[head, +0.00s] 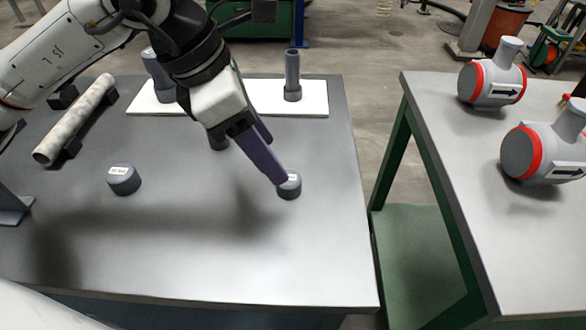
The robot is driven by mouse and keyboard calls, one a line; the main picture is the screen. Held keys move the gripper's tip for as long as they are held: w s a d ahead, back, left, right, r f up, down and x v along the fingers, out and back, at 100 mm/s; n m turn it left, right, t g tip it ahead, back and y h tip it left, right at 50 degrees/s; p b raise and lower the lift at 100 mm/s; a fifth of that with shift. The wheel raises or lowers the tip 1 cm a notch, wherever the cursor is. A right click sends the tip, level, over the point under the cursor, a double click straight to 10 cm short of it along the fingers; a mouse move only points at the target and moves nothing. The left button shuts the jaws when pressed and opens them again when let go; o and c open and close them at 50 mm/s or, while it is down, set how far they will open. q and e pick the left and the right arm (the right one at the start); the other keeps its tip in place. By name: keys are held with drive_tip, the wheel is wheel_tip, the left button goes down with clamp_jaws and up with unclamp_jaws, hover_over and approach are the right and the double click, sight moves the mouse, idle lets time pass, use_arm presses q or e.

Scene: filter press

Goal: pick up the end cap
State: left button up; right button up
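The smaller cap (290,189) is near the table's right side. The larger cap (124,181) stands further left, clear of my grippers. My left gripper (278,179) reaches down from the upper left, with its purple fingertips at the smaller cap. The near finger hides part of that cap's upper left side. The fingers overlap in this view, so whether they grip the cap is unclear. My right gripper is out of view.
A pale mottled tube (75,120) lies on dark supports at left. Grey upright parts, one a slim post (292,78), stand on a white board (315,100). A dark grey part (218,140) sits behind my gripper. The right table (455,180) holds two red-ringed housings (490,82).

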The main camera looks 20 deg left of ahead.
sight(289, 184)
use_arm(q)
drive_tip(key=x, duration=0.7)
drive_tip(key=shift+f, duration=0.15)
drive_tip(key=c, duration=1.1)
